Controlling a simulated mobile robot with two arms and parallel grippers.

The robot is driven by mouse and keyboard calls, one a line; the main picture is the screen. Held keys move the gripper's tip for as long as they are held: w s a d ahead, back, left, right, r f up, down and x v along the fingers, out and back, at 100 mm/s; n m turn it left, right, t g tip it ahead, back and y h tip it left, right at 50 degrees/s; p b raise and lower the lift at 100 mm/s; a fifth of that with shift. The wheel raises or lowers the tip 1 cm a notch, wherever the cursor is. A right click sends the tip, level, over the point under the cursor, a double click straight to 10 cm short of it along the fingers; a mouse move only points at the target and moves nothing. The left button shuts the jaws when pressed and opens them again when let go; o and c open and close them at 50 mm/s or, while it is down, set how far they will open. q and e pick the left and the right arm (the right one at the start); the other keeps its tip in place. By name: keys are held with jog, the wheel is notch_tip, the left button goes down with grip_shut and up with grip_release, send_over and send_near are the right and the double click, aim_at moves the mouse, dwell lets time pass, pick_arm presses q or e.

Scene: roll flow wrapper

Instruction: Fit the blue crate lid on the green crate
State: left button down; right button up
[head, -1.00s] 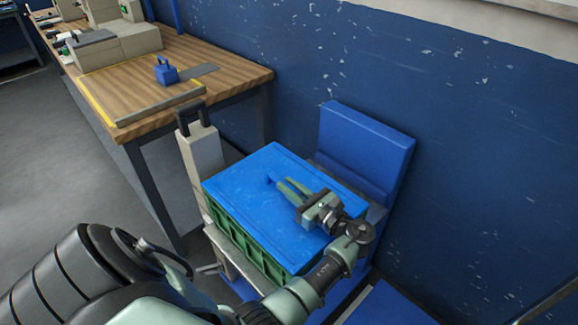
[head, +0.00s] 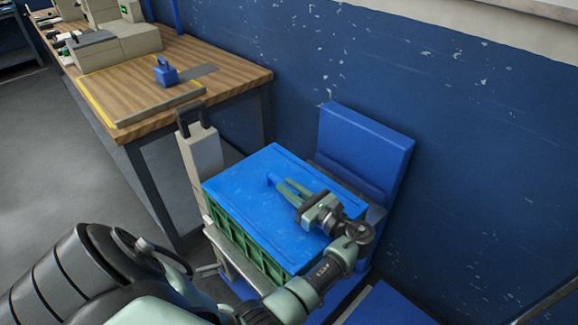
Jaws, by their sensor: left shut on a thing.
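The blue crate lid (head: 250,205) lies over the top of the green crate (head: 240,238) in the head view. Its edges look roughly in line with the crate's sides, but I cannot tell whether it is fully seated. My left gripper (head: 281,185) reaches over the lid from its right side, with its fingers shut on the lid's small blue grip (head: 272,179). The gripper and forearm hide the lid's right part and near right corner. My right gripper is not in view.
The crate sits on a grey stand with a beige post (head: 203,155) at its left and a blue upright panel (head: 365,150) behind. A wooden workbench (head: 215,68) with a small blue block (head: 166,73) stands at the upper left. The blue wall is close on the right.

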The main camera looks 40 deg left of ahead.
pick_arm(q)
jog(key=shift+f+b, duration=0.45)
jog(key=shift+f, duration=0.1)
jog(key=c, duration=1.6)
grip_release()
jog(key=shift+c, duration=0.2)
jog(key=shift+d, duration=0.15)
